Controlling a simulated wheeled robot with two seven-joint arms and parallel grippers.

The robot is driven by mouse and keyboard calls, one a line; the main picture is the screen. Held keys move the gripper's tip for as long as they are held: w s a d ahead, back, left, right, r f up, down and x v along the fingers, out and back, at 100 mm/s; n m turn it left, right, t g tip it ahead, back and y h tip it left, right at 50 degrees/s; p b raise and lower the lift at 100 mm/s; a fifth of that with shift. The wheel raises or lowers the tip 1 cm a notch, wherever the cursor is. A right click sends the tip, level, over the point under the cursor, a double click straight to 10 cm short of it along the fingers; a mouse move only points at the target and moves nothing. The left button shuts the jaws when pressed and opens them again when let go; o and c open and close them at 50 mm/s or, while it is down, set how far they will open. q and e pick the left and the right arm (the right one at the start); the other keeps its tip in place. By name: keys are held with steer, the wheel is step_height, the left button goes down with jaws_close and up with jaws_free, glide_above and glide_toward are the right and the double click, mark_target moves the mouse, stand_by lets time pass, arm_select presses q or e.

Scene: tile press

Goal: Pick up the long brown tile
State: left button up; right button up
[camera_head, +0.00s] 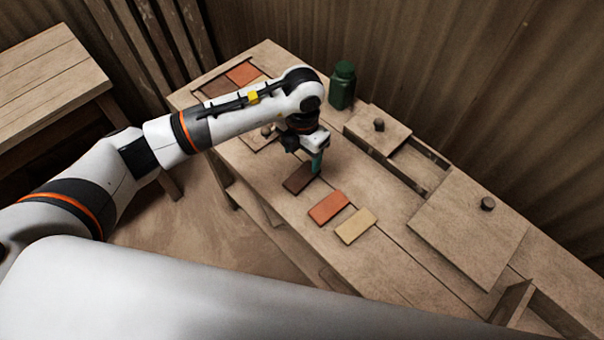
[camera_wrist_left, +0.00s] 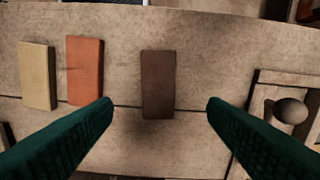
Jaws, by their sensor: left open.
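The long brown tile (camera_head: 298,179) lies flat on the wooden bench, and my left gripper (camera_head: 315,166) is just above it in the head view. In the left wrist view the brown tile (camera_wrist_left: 158,84) lies between the two green fingers (camera_wrist_left: 160,108), a little beyond their tips. The left gripper is open and empty, with bare bench on both sides of the tile. My right gripper shows in neither view.
An orange tile (camera_head: 328,208) and a tan tile (camera_head: 356,226) lie beside the brown one. A knobbed wooden frame (camera_wrist_left: 284,112) stands on its other side. A green bottle (camera_head: 342,86) and knobbed boards (camera_head: 470,225) are at the back and right.

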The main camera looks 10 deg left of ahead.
mark_target(302, 176)
arm_select(q)
step_height(302, 176, down, 3)
steer(key=shift+s+r, duration=0.1)
steer(key=shift+r, duration=0.1)
steer(key=shift+f+p, duration=0.35)
steer(key=shift+p, duration=0.15)
step_height(302, 176, down, 4)
steer(key=shift+s+r+p, duration=0.1)
steer(key=shift+r+p, duration=0.1)
steer(key=shift+p, duration=0.4)
steer(key=shift+f, duration=0.45)
steer(key=c, duration=1.1)
